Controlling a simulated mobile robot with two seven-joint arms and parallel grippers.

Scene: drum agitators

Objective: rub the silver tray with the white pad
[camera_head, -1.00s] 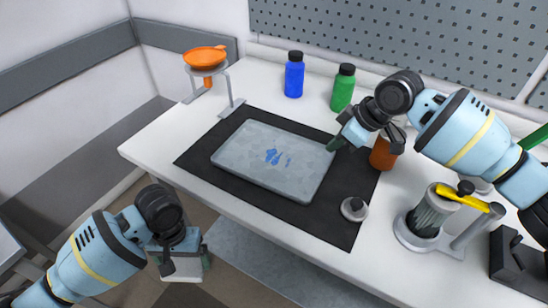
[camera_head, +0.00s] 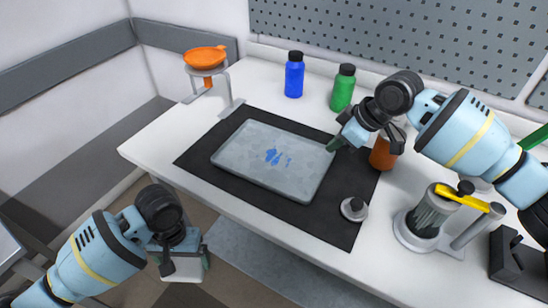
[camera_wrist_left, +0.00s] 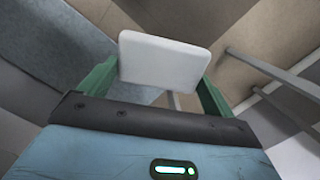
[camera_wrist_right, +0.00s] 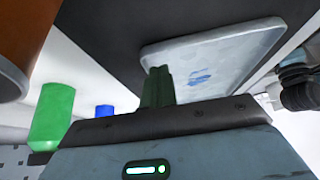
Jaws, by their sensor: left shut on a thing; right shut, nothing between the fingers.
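The silver tray (camera_head: 305,175) lies flat on a black mat, with blue marks (camera_head: 272,156) near its middle. The tray also shows in the right wrist view (camera_wrist_right: 235,50). My left gripper (camera_head: 182,256) is shut on the white pad (camera_head: 183,271), off the front side of the table and apart from the tray. The pad fills the space between the green fingers in the left wrist view (camera_wrist_left: 163,62). My right gripper (camera_head: 334,146) is shut and empty at the tray's right edge; whether it touches the tray I cannot tell.
The black mat (camera_head: 340,220) bears a small grey knob (camera_head: 354,208). Blue (camera_head: 294,75) and green (camera_head: 343,88) bottles stand behind. An orange-brown container (camera_head: 381,155) is close to my right gripper. An orange funnel (camera_head: 205,57) on a stand is back left; a brush holder (camera_head: 428,215) is right.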

